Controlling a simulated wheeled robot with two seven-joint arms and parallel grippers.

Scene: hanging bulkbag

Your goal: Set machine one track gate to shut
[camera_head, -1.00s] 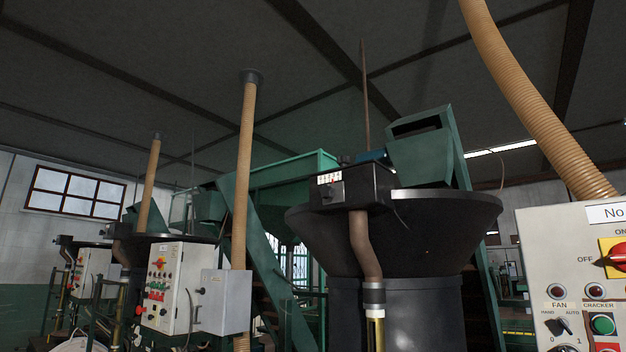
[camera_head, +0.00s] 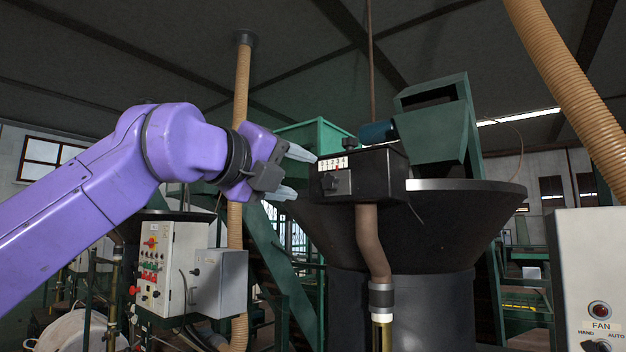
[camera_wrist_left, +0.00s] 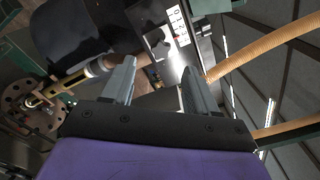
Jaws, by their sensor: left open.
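A black box (camera_head: 378,176) sits at the rim of a large dark hopper (camera_head: 450,225). Its front carries a white numbered scale plate (camera_head: 333,163) with a small red mark, and a dark knob (camera_head: 337,183) below it. No readable label names it the track gate. My left gripper (camera_head: 303,175) is open and empty, just left of the box, its fingers pointing toward the knob and apart from it. In the left wrist view the knob (camera_wrist_left: 158,43) and the scale plate (camera_wrist_left: 178,25) show beyond the fingertips. My right gripper is out of view.
A brown pipe (camera_head: 371,245) drops from the box. A tan hose (camera_head: 240,130) stands behind my left arm. A control cabinet (camera_head: 160,265) is at lower left, and a panel with a FAN label (camera_head: 590,270) at lower right.

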